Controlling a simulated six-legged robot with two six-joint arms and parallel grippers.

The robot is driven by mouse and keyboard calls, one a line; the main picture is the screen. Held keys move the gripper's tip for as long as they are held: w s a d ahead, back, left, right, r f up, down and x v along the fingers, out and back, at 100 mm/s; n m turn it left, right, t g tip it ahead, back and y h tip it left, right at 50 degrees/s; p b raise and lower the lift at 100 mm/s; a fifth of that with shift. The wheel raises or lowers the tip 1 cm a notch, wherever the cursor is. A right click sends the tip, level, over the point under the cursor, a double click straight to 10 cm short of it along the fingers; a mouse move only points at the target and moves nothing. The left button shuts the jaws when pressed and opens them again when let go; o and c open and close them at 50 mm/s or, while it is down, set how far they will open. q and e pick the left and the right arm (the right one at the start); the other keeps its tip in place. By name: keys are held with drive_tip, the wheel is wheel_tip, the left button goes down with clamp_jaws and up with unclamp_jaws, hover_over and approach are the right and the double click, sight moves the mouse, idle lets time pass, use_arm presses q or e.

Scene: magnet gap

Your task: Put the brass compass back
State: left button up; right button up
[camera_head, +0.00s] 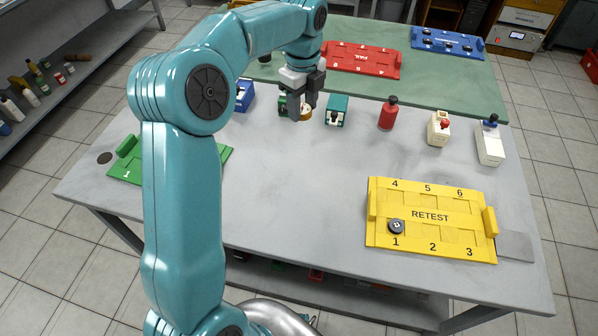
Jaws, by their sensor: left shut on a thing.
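My left gripper (299,108) reaches over the far middle of the grey table, pointing down. It is shut on a small round brass-coloured thing, which I take to be the brass compass (306,114). The fingers hide most of it, and I cannot tell whether it touches the table. A dark green block (282,104) is right behind the fingers, partly hidden. My right gripper is not in view.
A yellow RETEST tray (428,199) holds a black disc (397,227). Red (362,58) and blue (447,42) trays lie behind. The table's middle is clear.

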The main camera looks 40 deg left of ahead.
use_arm(q)
drive_tip(key=shift+s+a+f, duration=0.25)
drive_tip(key=shift+a+f, duration=0.2)
drive_tip(key=shift+f, duration=0.2)
drive_tip(key=b, duration=0.2)
hover_over(297, 171)
wheel_tip(297, 171, down, 15)
drive_tip(key=shift+a+f, duration=0.1)
wheel_tip(297, 171, down, 5)
drive_tip(key=shift+r, duration=0.1)
drive_tip(key=shift+w, duration=0.1)
drive_tip(key=shift+f, duration=0.2)
drive_tip(key=shift+f, duration=0.15)
drive_tip(key=o, duration=1.1)
